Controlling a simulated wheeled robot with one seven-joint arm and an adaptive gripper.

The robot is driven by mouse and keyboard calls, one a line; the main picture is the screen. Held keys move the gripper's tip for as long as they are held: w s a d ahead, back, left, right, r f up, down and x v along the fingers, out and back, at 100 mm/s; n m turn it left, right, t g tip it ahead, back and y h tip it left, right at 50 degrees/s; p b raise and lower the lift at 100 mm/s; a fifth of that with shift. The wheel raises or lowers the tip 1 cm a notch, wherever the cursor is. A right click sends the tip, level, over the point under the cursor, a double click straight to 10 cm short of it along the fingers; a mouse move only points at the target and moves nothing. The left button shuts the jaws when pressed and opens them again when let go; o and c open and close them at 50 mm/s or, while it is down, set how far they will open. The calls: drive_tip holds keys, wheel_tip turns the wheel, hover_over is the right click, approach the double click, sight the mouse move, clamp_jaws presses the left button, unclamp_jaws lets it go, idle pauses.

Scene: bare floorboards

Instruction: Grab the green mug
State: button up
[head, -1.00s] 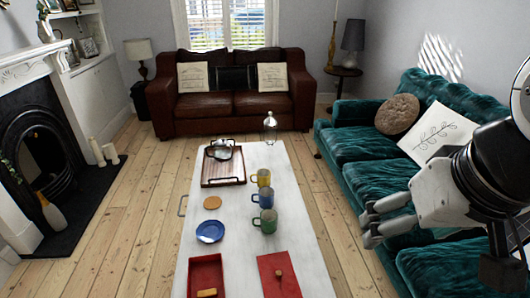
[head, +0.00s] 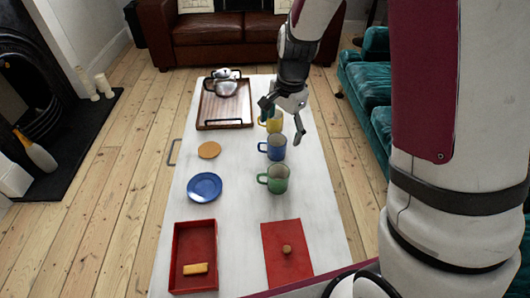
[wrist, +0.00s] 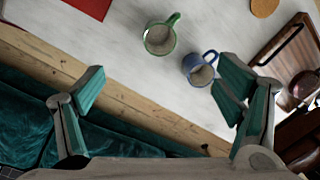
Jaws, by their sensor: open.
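The green mug (head: 278,182) stands upright on the white table, nearest me of a row of three mugs, with its handle to the left in the head view. In the wrist view the green mug (wrist: 158,40) is at the top middle, beyond the fingertips. My gripper (head: 283,121) is open and empty above the table, over the yellow and blue mugs in the head picture. In the wrist view my gripper (wrist: 160,90) has its fingers spread wide, with no mug between them.
The blue mug (head: 272,148) is just behind the green one, and the yellow mug (head: 274,124) is partly hidden by my gripper. A blue plate (head: 205,187), red tray (head: 194,222), red board (head: 290,266) and wooden tray (head: 224,124) share the table (head: 235,215).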

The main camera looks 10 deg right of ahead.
sight(277, 182)
drive_tip(key=w+f+m+b, duration=0.1)
drive_tip(key=f, duration=0.7)
drive_tip(key=w+d+f+m+b, duration=0.1)
drive_tip(key=f+b, duration=0.1)
drive_tip(key=f, duration=0.7)
drive_tip(key=w+f+m+g+b, duration=0.1)
drive_tip(key=f+b, duration=0.1)
drive_tip(key=f, duration=0.6)
drive_tip(key=shift+w+d+f+m+h, duration=0.15)
drive_tip(key=shift+w+m+h, duration=0.15)
drive_tip(key=shift+w+m, duration=0.1)
drive_tip(key=shift+a+f+b, duration=0.15)
drive_tip(key=shift+f+b, duration=0.35)
drive_tip(key=shift+f, duration=0.95)
drive_tip(key=shift+a+f+b, duration=0.1)
drive_tip(key=shift+f+b, duration=0.35)
drive_tip(key=shift+f, duration=1)
drive_tip(key=c, duration=1.2)
